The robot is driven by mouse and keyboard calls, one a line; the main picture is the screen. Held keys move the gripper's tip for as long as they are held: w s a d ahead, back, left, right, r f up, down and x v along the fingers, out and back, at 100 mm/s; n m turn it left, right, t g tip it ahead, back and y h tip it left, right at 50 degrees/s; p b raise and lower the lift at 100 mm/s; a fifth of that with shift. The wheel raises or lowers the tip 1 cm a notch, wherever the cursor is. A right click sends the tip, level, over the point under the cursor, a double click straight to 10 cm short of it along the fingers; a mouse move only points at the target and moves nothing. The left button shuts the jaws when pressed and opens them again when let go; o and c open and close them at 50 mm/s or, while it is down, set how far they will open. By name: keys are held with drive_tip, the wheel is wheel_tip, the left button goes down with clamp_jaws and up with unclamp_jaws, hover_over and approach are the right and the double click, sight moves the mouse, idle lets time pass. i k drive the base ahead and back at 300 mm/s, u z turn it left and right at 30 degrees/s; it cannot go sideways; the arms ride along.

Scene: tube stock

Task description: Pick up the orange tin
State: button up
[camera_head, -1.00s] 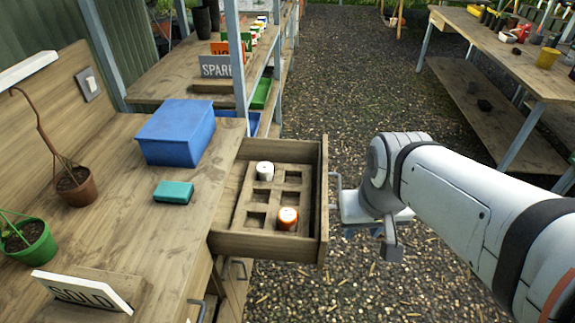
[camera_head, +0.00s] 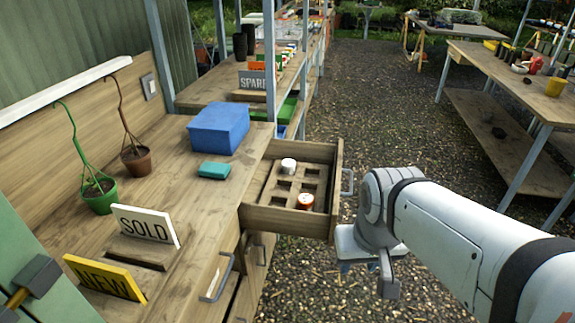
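The orange tin (camera_head: 305,202) has a pale top and sits upright in a front slot of the wooden insert in the open drawer (camera_head: 290,218). A white tin (camera_head: 288,165) stands in a back slot of the same insert. My gripper (camera_head: 366,268) is to the right of the drawer, outside it and apart from both tins. Its fingers are mostly hidden under my wrist, so I cannot tell whether they are open or shut.
A blue box (camera_head: 218,128) and a teal block (camera_head: 214,170) rest on the bench left of the drawer. SOLD (camera_head: 146,224) and yellow (camera_head: 104,278) signs stand nearer. Gravel floor lies right of the drawer.

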sight(305, 201)
drive_tip(key=u, duration=0.05)
drive_tip(key=i, duration=1)
drive_tip(key=u, duration=0.05)
